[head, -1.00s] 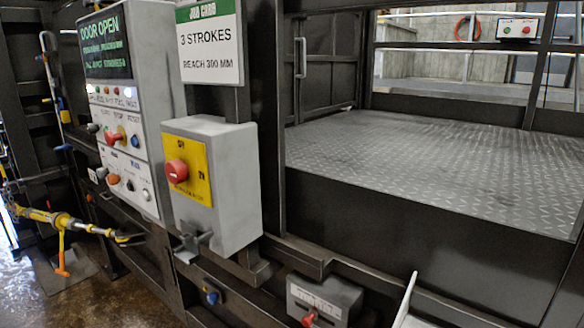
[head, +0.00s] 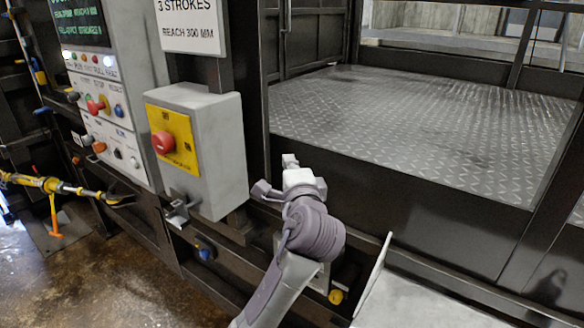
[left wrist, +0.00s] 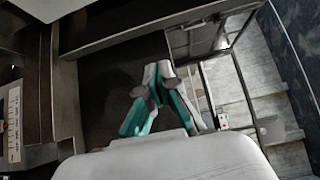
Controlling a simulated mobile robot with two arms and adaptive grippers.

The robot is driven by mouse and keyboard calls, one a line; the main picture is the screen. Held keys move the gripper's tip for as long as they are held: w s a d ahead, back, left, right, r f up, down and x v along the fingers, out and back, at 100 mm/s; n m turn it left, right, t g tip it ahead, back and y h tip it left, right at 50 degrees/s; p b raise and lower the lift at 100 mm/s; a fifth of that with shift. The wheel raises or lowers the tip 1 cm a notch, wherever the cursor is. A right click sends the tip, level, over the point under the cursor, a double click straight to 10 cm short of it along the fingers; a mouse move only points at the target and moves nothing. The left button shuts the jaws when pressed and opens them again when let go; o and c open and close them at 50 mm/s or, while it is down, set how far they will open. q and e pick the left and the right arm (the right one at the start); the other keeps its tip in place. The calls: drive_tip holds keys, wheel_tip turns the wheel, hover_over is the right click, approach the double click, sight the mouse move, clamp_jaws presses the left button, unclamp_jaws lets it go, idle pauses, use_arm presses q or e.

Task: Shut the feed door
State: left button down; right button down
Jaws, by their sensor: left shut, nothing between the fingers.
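The feed opening shows a bare diamond-plate floor (head: 430,130) with nothing across its front. A dark framed panel (head: 310,45) stands at its far left side; it may be the feed door, but I cannot tell surely. My left gripper (head: 290,163) is in front of the dark sill below the opening, right of the grey switch box, and appears apart from the panel. In the left wrist view its teal and grey fingers (left wrist: 161,72) converge, shut and empty. My right gripper is not in view.
A grey box with a red knob on a yellow plate (head: 163,143) is left of my arm. A control panel (head: 105,110) and a strokes sign (head: 190,24) are beside it. A pale tray-like surface (head: 440,300) with a raised edge is at lower right.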

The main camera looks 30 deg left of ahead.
sight(270, 144)
use_arm(q)
drive_tip(key=w+a+p, duration=0.1)
drive_tip(key=a, duration=0.1)
drive_tip(key=w+a, duration=0.1)
drive_tip(key=a, duration=0.1)
drive_tip(key=w+a+p, duration=0.1)
drive_tip(key=a, duration=0.1)
drive_tip(key=shift+a+p, duration=0.2)
drive_tip(key=shift+p, duration=0.1)
drive_tip(key=shift+w, duration=0.1)
